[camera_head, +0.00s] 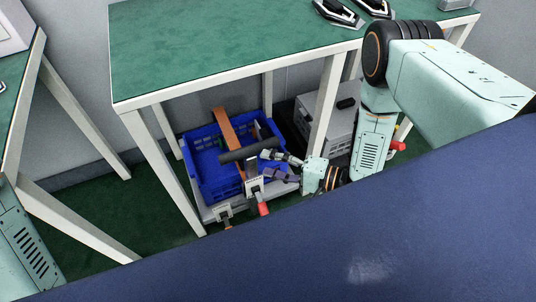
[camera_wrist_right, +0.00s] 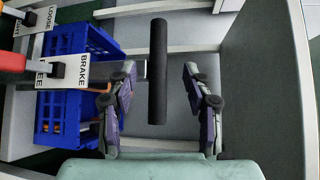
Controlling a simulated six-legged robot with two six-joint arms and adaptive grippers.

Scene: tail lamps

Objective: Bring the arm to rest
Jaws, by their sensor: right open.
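My right gripper (camera_head: 268,165) is low beside the green-topped table, in front of the blue crate. In the right wrist view, its two purple-grey fingers (camera_wrist_right: 160,70) are spread apart. A black cylindrical bar (camera_wrist_right: 158,100) shows between the fingers in that view, with a gap to each side; I cannot tell its depth from them. The same dark bar (camera_head: 247,150) shows over the crate in the head view. My right arm (camera_head: 372,140) hangs down in front of the table's right part. My left arm (camera_head: 25,250) shows at the lower left edge; its gripper is out of view.
The blue crate (camera_head: 212,184) holds an orange-brown strip (camera_head: 226,130). Beside it are a brake label (camera_wrist_right: 84,68) and a red handle (camera_wrist_right: 12,61). The green table (camera_head: 220,45) bears lamps (camera_head: 338,12). Its white leg (camera_head: 326,105) stands near my arm. A grey case (camera_head: 335,125) stands behind.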

